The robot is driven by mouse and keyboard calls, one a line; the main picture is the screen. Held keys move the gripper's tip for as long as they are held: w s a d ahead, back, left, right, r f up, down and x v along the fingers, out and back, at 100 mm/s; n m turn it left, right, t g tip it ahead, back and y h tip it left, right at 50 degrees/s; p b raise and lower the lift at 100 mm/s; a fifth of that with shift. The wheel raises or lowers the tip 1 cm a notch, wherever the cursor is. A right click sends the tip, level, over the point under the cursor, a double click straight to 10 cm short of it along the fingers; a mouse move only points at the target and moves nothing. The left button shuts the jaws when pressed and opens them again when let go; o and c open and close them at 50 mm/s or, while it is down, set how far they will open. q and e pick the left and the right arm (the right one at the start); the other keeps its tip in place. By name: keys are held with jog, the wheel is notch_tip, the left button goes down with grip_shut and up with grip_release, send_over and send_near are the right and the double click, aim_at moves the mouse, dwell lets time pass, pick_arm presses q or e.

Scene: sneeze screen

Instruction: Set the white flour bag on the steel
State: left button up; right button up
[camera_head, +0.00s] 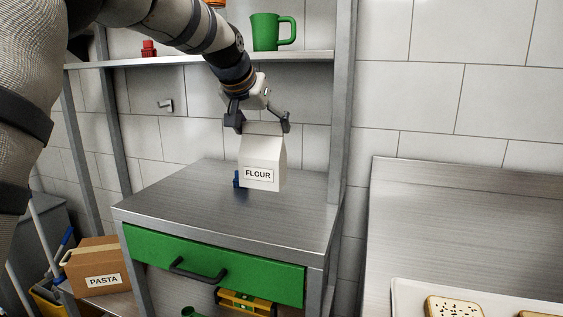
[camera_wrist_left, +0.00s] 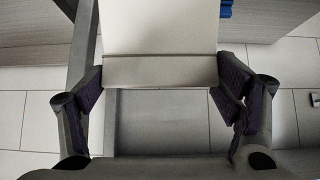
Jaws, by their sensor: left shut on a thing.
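The white flour bag (camera_head: 262,158) with a FLOUR label hangs upright in my left gripper (camera_head: 257,122). The gripper is shut on the top of the bag. In the left wrist view the bag (camera_wrist_left: 160,30) fills the top middle, between the two fingers of my left gripper (camera_wrist_left: 160,92). The bag is over the steel top (camera_head: 200,205) of the green-drawer cabinet. I cannot tell for sure whether its base touches the steel. My right gripper is not in view.
A small blue item (camera_head: 239,180) is partly hidden behind the bag. A shelf above holds a green mug (camera_head: 266,32) and a red item (camera_head: 149,48). A PASTA box (camera_head: 100,265) is low at the left. The steel's front and left are clear.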

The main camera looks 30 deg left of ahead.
aim_at(282, 161)
pick_arm(q)
jog(key=w+d+f, duration=0.2)
jog(key=f, duration=0.1)
jog(key=w+d+f, duration=0.1)
jog(key=f, duration=0.1)
jog(key=shift+d+f, duration=0.1)
jog(key=shift+w+d+f, duration=0.1)
jog(key=shift+d+f, duration=0.05)
jog(key=shift+f, duration=1.7)
jog(key=o, duration=1.9)
jog(key=shift+f, duration=0.1)
